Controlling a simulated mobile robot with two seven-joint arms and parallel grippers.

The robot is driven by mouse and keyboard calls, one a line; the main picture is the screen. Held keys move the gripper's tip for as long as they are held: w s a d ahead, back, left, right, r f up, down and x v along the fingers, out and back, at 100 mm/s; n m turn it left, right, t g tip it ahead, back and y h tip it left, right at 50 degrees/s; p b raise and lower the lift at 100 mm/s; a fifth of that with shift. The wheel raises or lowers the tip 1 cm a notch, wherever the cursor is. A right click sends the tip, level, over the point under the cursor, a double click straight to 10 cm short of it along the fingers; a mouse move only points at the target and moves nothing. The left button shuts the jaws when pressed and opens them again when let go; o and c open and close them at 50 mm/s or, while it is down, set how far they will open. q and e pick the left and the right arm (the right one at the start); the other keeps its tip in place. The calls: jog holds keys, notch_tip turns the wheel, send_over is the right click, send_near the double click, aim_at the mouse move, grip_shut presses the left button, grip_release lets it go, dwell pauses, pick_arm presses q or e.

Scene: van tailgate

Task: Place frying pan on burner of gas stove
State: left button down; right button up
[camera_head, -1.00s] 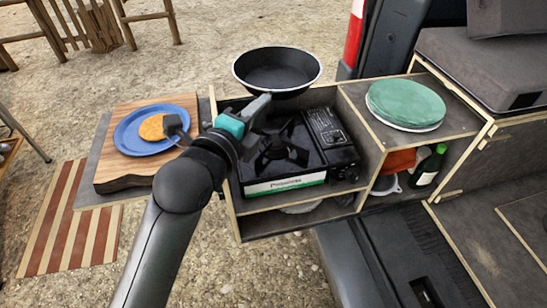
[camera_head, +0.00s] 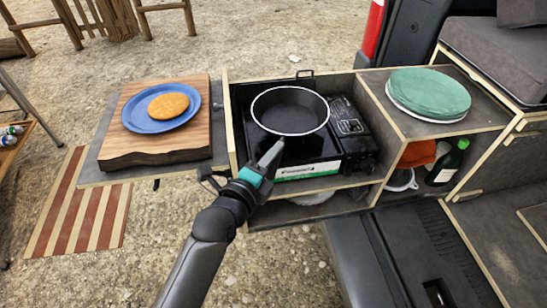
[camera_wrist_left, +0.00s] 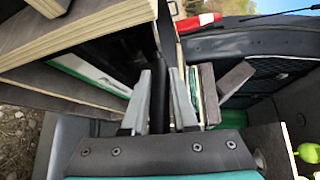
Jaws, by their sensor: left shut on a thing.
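The frying pan (camera_head: 290,110), dark with a pale rim, is over the gas stove (camera_head: 354,132) in the head view and hides its burner. I cannot tell whether the pan touches the burner. My left gripper (camera_head: 271,156) is at the near side of the pan, shut on its handle. In the left wrist view, the dark handle (camera_wrist_left: 165,42) runs up between the fingers of the left gripper (camera_wrist_left: 163,92). My right gripper is not in view.
The stove sits in a wooden compartment (camera_head: 232,130). Left of it, a cutting board (camera_head: 165,150) holds a blue plate (camera_head: 135,118) with a flat round food (camera_head: 168,105).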

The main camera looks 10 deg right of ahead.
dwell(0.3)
pick_arm(q)
jog(key=c, duration=1.1)
grip_release()
jog(key=shift+f, duration=0.2)
jog(key=shift+c, duration=0.2)
jog(key=o, duration=0.5)
jog(key=shift+c, duration=0.2)
jog(key=shift+r, duration=0.1)
jog(key=shift+r, duration=0.15)
jog(key=p+v, duration=0.1)
jog(key=v, duration=1.1)
jog(key=shift+p, duration=0.4)
